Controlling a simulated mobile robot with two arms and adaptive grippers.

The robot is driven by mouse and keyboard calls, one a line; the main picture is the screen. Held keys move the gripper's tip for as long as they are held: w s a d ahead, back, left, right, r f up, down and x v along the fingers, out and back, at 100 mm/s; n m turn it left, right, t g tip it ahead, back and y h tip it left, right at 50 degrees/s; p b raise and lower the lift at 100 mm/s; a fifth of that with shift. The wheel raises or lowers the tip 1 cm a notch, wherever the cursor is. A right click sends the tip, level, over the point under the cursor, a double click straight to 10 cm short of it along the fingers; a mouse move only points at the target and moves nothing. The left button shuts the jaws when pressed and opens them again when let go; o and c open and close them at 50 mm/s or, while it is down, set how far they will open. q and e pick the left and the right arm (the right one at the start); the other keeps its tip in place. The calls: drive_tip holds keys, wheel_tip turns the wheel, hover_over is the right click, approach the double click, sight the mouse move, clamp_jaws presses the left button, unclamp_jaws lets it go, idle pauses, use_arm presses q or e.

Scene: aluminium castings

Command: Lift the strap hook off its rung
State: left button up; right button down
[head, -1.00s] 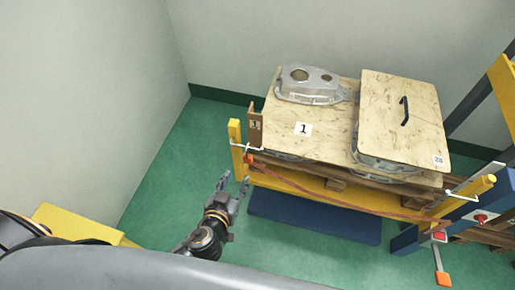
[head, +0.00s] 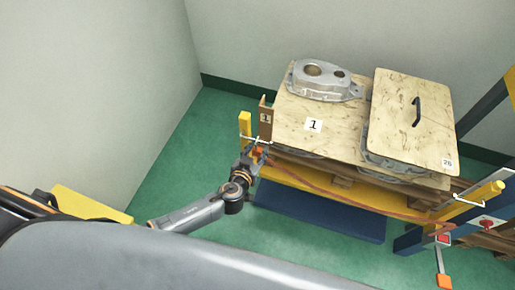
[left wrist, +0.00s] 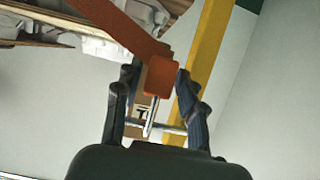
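The strap hook's orange end (head: 258,152) is at the left yellow post (head: 245,128), beside the pale rung (head: 256,140). In the left wrist view the orange hook block (left wrist: 159,78) has a silver hook at the rung (left wrist: 170,128). The orange-brown strap (head: 340,196) runs from it across the rack front to the right post. My left gripper (head: 252,157) is at the hook. In the left wrist view its fingers (left wrist: 156,82) stand on either side of the block, with gaps visible, so it looks open. My right gripper is not in view.
Plywood board marked 1 (head: 314,148) bears a grey casting (head: 322,80). A second board (head: 430,105) with a black handle lies over castings at the right. A blue beam (head: 320,210) runs below the yellow rail. Green floor (head: 185,165) is clear at the left.

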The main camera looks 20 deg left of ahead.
use_arm(q)
drive_tip(key=shift+w+f, duration=0.25)
drive_tip(key=shift+w, duration=0.4)
clamp_jaws()
drive_tip(key=shift+r, duration=0.2)
